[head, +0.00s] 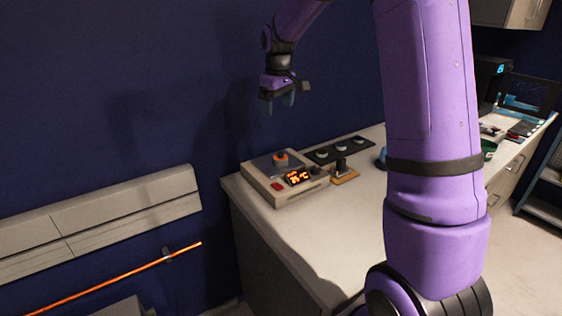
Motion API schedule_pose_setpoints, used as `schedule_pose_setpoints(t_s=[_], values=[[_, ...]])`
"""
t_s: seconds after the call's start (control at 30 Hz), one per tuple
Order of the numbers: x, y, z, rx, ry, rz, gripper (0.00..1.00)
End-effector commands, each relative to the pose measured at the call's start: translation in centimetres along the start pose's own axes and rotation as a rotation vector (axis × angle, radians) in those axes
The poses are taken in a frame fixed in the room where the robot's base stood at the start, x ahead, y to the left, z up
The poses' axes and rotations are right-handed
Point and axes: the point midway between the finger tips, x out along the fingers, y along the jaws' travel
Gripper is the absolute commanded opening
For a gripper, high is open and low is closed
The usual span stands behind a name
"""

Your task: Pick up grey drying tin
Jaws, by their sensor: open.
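My gripper (279,102) hangs in the air above the left end of the counter, fingers pointing down, open and apart from everything below. It is above a grey-beige heating device (265,190) with an orange lit display and an orange-topped item on its upper face. Behind and right of the device, several small round tins (340,148) sit in a row on a dark tray (318,162). They are too small to tell which one is the grey drying tin. Nothing is seen between the fingers.
A small dark item on a wooden base (344,175) stands right of the device. My purple arm hides the counter's middle. A green cup (489,149) and a monitor (528,93) are farther right. The counter (325,225) is clear in front.

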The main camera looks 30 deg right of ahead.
Motion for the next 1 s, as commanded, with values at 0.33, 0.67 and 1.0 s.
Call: schedule_pose_setpoints(t_s=[0.33, 0.67, 1.0], values=[[10.6, 6.4, -3.9, -0.081, -0.075, -0.052, 0.91], [14.6, 8.2, -4.5, -0.11, -0.095, -0.071, 0.91], [18.9, 7.9, -4.1, -0.109, -0.096, -0.071, 0.91]])
